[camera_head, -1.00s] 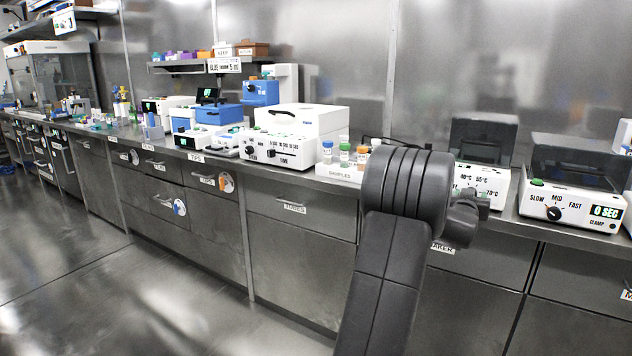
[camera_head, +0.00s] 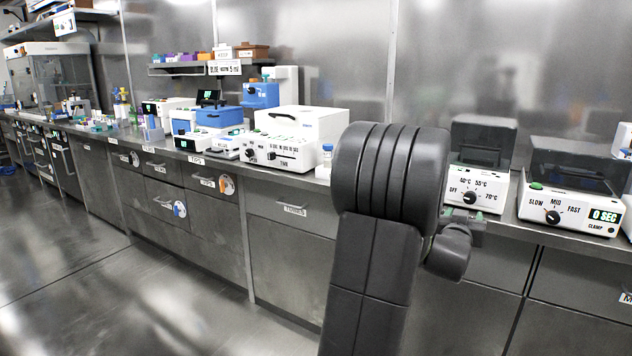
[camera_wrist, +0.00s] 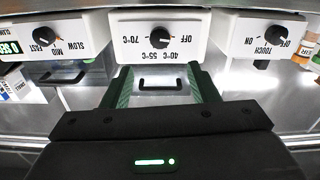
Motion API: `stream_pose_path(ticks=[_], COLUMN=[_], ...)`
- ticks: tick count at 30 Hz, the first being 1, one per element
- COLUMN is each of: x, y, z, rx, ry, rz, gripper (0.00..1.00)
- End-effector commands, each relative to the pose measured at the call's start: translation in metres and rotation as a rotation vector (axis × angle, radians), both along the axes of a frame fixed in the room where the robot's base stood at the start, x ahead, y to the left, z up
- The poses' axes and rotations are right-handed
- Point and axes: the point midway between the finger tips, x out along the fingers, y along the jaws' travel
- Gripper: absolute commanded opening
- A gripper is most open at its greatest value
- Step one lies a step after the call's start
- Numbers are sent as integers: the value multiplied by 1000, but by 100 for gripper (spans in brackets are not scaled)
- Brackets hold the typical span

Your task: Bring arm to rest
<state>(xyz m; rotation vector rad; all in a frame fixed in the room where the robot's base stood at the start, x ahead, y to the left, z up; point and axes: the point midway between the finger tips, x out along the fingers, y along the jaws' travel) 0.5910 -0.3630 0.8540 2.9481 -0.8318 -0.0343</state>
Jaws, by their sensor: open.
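My arm stands in the middle of the head view, bent with its thick dark joint in front of the bench. My gripper (camera_wrist: 163,90) shows in the wrist view with its two green-lined fingers apart and nothing between them.
The heater with the temperature dial (camera_head: 474,190) and the shaker with the SLOW-MID-FAST dial (camera_head: 568,205) stand on the bench right of my arm. A white machine with a TIME knob (camera_head: 290,150) stands to the left. The floor (camera_head: 130,290) at left is clear.

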Motion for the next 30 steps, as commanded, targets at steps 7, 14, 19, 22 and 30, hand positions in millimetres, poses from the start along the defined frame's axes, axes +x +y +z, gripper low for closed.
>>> stream_pose_path(ticks=[7,14,19,22,30], x=[-7,25,50,64,101], y=[5,-15,-31,-39,-62], z=[-2,-1,-2,-1,-1], rx=[0,-1,1,0,0], ry=[0,-1,-1,-1,-1], rz=[0,0,0,0,0], gripper=[54,54,54,54,54])
